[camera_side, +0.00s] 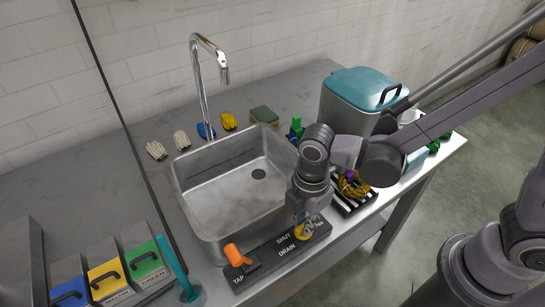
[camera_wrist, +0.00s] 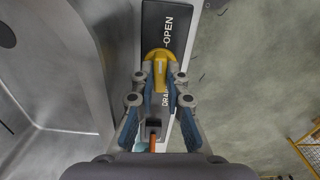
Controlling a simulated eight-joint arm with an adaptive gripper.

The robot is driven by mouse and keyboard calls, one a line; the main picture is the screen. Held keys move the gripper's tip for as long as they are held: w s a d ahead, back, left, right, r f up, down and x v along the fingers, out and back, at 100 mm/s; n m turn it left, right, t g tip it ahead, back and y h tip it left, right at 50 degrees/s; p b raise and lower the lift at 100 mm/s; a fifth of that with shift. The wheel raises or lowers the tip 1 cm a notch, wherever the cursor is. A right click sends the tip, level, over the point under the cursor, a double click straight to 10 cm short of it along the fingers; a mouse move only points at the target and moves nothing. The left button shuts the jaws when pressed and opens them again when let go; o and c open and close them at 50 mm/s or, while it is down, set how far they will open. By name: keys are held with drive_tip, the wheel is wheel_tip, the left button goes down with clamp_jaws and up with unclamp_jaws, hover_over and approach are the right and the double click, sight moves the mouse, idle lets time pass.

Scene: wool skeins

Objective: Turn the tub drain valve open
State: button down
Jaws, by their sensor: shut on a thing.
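The yellow drain valve (camera_side: 303,232) sits on the dark control panel (camera_side: 262,263) along the sink's front edge. It also shows in the wrist view (camera_wrist: 159,57). The panel reads SHUT, DRAIN and TAP in the side view; OPEN is legible in the wrist view, just beyond the valve. My gripper (camera_side: 300,215) points down at the valve. In the wrist view its fingers (camera_wrist: 160,78) are shut on the valve's handle, one on each side. They hide part of the handle and of the DRAIN label, so I cannot tell exactly which mark it points to.
An orange tap handle (camera_side: 237,255) stands on the panel left of my gripper. The empty steel sink (camera_side: 215,190) lies behind. A striped tray (camera_side: 350,205) with wool is close on the right. A teal-lidded bin (camera_side: 362,88) stands behind my arm.

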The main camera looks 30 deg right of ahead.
drive_tip(key=shift+m, duration=0.5)
drive_tip(key=c, duration=1.4)
unclamp_jaws()
drive_tip(key=shift+o, duration=0.2)
